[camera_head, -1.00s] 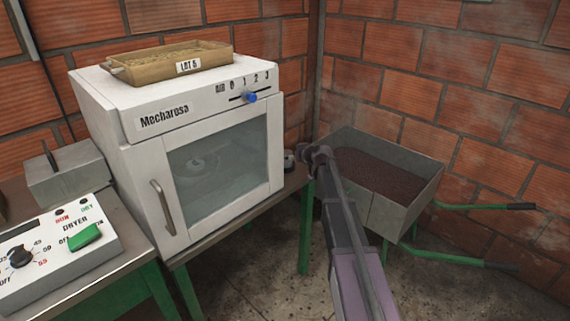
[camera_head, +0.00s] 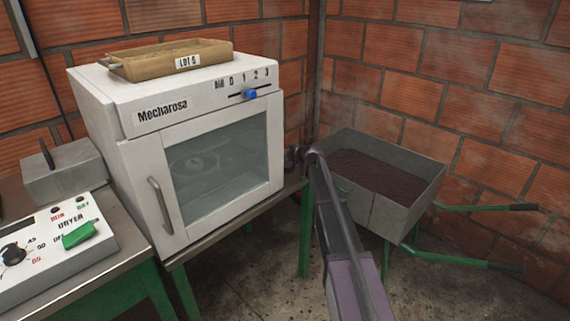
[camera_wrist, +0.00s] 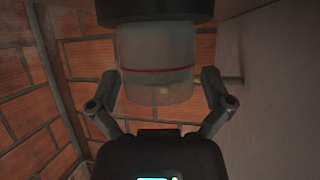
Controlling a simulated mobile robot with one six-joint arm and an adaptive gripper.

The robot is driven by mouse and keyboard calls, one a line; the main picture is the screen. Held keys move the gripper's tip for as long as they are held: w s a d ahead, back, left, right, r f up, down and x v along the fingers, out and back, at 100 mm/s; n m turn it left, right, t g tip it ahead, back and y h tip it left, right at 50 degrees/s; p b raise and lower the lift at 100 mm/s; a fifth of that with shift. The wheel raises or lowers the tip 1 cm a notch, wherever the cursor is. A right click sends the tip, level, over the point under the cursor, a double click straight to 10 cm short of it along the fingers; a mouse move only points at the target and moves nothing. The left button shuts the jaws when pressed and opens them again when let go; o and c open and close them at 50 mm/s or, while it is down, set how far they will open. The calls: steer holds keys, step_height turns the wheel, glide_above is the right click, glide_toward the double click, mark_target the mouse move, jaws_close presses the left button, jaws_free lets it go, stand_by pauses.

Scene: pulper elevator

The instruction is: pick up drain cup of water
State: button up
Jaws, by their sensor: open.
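The drain cup (camera_wrist: 150,52) shows in the wrist view as a clear, cloudy cylinder with a red line around it. It sits upright under a dark round part (camera_wrist: 155,10). My gripper (camera_wrist: 160,82) is open, with one finger on each side of the cup's lower part. I cannot tell whether either finger touches it.
The machine's pale side wall (camera_wrist: 275,90) is close on the right in the wrist view, with a thin rod between it and the cup. A wheelbarrow (camera_head: 400,205) of dark grains stands right of my arm. A LOT 5 tray (camera_head: 150,70) sits on top.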

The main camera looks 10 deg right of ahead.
steer(key=c, duration=1)
steer(key=shift+o, duration=0.2)
steer(key=shift+r, duration=0.15)
step_height(320, 180, up, 3)
steer(key=p, duration=0.2)
steer(key=shift+f+p, duration=0.2)
steer(key=shift+p, duration=0.2)
steer(key=s+d+r+p, duration=0.1)
steer(key=s+d, duration=0.1)
steer(key=s, duration=0.5)
steer(key=s+d+r+p, duration=0.1)
steer(key=s+d, duration=0.2)
steer(key=s, duration=0.5)
steer(key=shift+s, duration=0.15)
